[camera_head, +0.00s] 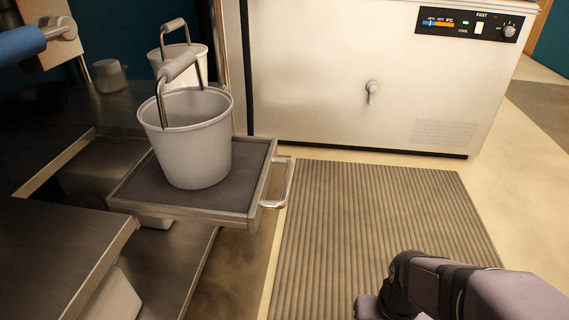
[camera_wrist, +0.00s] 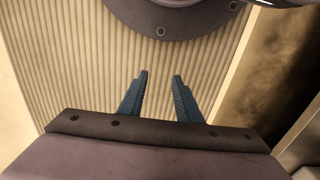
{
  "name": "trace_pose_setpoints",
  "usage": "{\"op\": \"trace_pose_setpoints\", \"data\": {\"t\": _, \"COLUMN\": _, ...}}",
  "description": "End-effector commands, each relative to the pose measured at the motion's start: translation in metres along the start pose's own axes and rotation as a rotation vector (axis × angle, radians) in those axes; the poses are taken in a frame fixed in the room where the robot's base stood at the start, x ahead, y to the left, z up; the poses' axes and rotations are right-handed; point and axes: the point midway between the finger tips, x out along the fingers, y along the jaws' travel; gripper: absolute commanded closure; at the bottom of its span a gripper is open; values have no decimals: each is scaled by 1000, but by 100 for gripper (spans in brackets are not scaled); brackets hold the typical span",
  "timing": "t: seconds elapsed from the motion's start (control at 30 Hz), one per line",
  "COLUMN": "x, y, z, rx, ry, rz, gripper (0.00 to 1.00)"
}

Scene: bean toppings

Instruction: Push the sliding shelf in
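The sliding shelf (camera_head: 247,212) is pulled out from the metal counter at the left in the head view. It has a dark mat and a raised metal rim. A silver bar handle (camera_head: 286,184) sits on its right front edge. A light grey bucket (camera_head: 190,150) with an upright grip stands on the shelf. My gripper (camera_wrist: 160,75) shows in the wrist view with its two blue fingers apart and nothing between them, above the ribbed mat. The fingers are not in the head view, where only part of my arm shows at lower right, apart from the shelf.
A second bucket (camera_head: 194,68) stands behind the first. A white chest freezer (camera_head: 330,70) stands at the back. A ribbed floor mat (camera_head: 370,225) lies right of the shelf, with free room above it. The steel counter (camera_head: 60,245) is at lower left.

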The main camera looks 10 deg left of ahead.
Motion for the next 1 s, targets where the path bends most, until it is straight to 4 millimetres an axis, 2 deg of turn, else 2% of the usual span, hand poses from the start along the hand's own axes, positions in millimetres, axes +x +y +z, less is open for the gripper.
{"op": "trace_pose_setpoints", "data": {"t": 0.03, "x": -20, "y": -2, "z": 0, "rx": -8, "ry": -3, "rz": 0, "gripper": 69}}
{"op": "trace_pose_setpoints", "data": {"t": 0.63, "x": -160, "y": -28, "z": 27, "rx": -142, "ry": -182, "rz": 13, "gripper": 69}}
{"op": "trace_pose_setpoints", "data": {"t": 1.0, "x": -246, "y": -50, "z": 15, "rx": -211, "ry": -251, "rz": 19, "gripper": 69}}
